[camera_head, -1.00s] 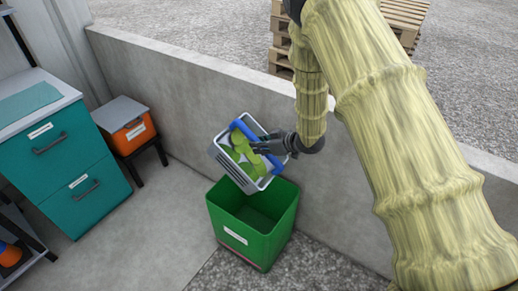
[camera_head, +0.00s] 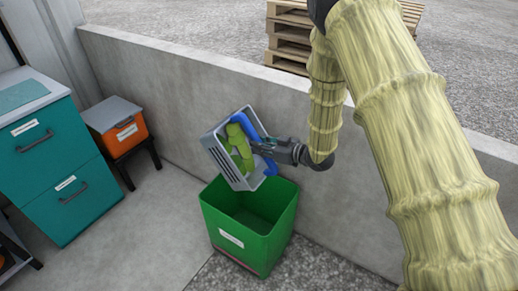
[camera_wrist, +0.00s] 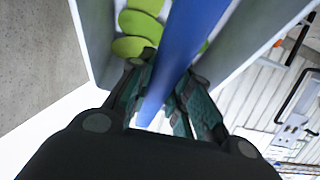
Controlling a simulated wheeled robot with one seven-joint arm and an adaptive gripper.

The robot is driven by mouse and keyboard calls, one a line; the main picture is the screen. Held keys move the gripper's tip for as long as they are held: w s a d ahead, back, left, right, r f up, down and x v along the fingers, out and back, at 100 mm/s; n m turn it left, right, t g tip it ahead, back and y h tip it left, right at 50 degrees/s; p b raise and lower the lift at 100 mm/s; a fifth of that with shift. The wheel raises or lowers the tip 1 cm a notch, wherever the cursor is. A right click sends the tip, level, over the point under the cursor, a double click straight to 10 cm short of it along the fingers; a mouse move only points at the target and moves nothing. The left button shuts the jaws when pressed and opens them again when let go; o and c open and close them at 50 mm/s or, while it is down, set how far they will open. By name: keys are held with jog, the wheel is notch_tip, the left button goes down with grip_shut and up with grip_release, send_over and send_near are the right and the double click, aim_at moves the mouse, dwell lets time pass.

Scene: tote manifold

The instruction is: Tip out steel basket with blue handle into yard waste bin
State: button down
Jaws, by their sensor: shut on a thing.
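The steel basket (camera_head: 221,156) hangs tilted above the green bin (camera_head: 246,240), which has a white label and an open top. Its blue handle (camera_head: 264,148) is held by my gripper (camera_head: 272,149). Green flat pieces (camera_head: 240,147) are inside the basket. In the wrist view the blue handle (camera_wrist: 188,50) runs between the fingers of my gripper (camera_wrist: 168,98), with green pieces (camera_wrist: 135,30) beside it. The bin's visible inside looks empty. The label is too small to read.
A concrete wall (camera_head: 180,90) runs behind the bin. Teal drawers (camera_head: 60,160) and an orange box (camera_head: 122,130) on a dark stand are at the left. Wooden pallets (camera_head: 288,38) stand beyond the wall. Floor left of the bin is clear.

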jog(key=shift+s+d+f+t+y+b, duration=0.2)
jog(key=shift+f+t+y+b, duration=0.55)
jog(key=shift+b, duration=1.1)
jog(key=shift+s+d+f+t+y+b, duration=0.1)
jog(key=shift+d+f+t+y+b, duration=0.2)
jog(key=shift+f+y+b, duration=1.15)
jog(key=t+b, duration=0.1)
jog(key=b, duration=0.2)
jog(key=shift+b, duration=0.35)
jog(key=shift+y, duration=0.3)
jog(key=shift+r, duration=0.1)
